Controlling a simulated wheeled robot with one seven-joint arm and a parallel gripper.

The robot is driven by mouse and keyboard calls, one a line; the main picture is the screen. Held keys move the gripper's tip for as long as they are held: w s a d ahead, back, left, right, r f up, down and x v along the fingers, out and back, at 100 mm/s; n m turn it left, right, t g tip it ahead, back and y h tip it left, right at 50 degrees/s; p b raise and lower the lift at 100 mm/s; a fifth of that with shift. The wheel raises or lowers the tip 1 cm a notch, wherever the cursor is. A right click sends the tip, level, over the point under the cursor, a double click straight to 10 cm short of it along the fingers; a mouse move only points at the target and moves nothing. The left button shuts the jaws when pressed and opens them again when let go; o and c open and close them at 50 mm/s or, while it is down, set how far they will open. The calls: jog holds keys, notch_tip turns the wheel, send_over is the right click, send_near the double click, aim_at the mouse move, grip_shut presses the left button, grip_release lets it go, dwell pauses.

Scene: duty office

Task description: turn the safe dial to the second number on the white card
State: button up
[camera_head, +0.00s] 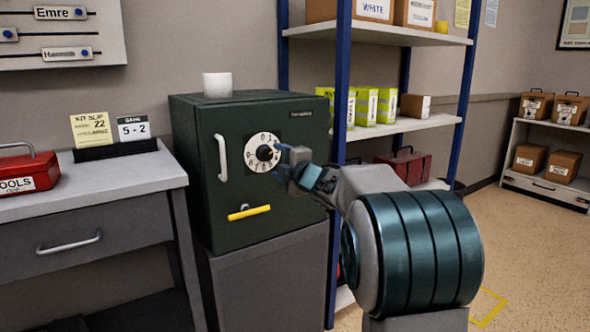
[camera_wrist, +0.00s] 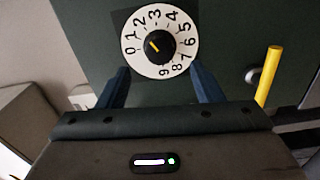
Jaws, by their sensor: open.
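The dark green safe (camera_head: 215,215) stands on a grey cabinet with a white numbered dial (camera_head: 250,152) on its front. The dial's black knob (camera_wrist: 163,38) carries a yellow mark that points to the upper left in the wrist view, around 1 or 2; I cannot tell exactly which. The white card (camera_head: 133,128) on the desk stand is headed GAME and reads 5 - 2. My gripper (camera_wrist: 160,80) is open and empty in front of the dial, its blue fingers apart toward the dial's lower edge in the wrist view. They do not grip the knob.
The safe has a white handle (camera_head: 222,158) left of the dial and a yellow lever (camera_head: 249,212) below. A white cup (camera_head: 217,85) stands on top. A yellow kit slip (camera_head: 91,129) reading 22 is beside the card. The blue-posted shelf (camera_head: 341,110) stands close on the right.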

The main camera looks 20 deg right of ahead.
jog(key=p+v, duration=0.1)
jog(key=v, duration=0.7)
jog(key=shift+s, duration=0.25)
jog(key=shift+r, duration=0.1)
jog(key=s+d+r+m+g+h+p, duration=0.35)
jog(key=s+r+m+h+p, duration=0.45)
jog(key=m+p, duration=0.6)
jog(key=s+a+m+g+p, duration=0.2)
jog(key=s+g+p, duration=0.1)
jog(key=s+p, duration=0.3)
jog(key=s+a+r+m+g+y+p, duration=0.1)
jog(key=s+a+m+g+p, duration=0.1)
jog(key=s+p, duration=0.4)
jog(key=s+a+r+m+g+y+p, duration=0.1)
jog(key=s+a+m+g+p, duration=0.2)
jog(key=s, duration=1)
jog(key=a+g+p, duration=0.1)
jog(key=g+p, duration=0.2)
jog(key=shift+s, duration=0.4)
jog(key=shift+r, duration=0.2)
